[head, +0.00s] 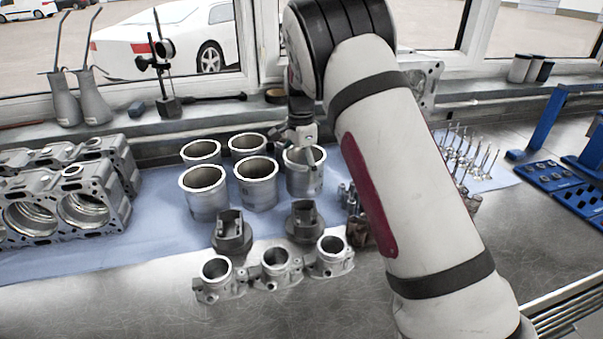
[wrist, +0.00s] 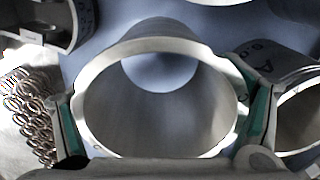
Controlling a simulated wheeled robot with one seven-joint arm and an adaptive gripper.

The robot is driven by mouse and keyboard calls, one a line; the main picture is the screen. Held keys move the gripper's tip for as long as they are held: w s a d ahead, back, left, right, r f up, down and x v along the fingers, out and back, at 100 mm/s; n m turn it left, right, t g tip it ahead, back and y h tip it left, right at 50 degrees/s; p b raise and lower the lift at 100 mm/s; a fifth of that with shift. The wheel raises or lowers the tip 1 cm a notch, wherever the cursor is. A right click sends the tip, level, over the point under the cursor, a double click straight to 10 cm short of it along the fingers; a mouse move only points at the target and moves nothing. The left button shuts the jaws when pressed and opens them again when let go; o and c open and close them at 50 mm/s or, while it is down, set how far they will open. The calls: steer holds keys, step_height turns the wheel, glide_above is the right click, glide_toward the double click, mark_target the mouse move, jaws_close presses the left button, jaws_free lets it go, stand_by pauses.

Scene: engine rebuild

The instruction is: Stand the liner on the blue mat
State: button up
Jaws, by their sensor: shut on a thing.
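The liner (head: 305,180) is a grey metal cylinder, upright, at the right end of a group of similar liners over the blue mat (head: 150,205). My gripper (head: 303,140) is above its rim and shut on it. In the wrist view, my gripper's fingers (wrist: 160,112) with green pads press the liner (wrist: 165,55) from its left and right sides. I look down into its round bore and see blue mat (wrist: 158,72) through the far end. I cannot tell whether its bottom edge touches the mat.
Several other liners (head: 205,195) stand close on its left. An engine block (head: 65,195) is at left. Springs (wrist: 35,115) lie close by. Valves (head: 470,155) are at right, beyond my arm.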

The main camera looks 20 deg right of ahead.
steer(key=shift+f, duration=1)
steer(key=shift+f, duration=0.15)
steer(key=o, duration=1.3)
steer(key=shift+o, duration=0.2)
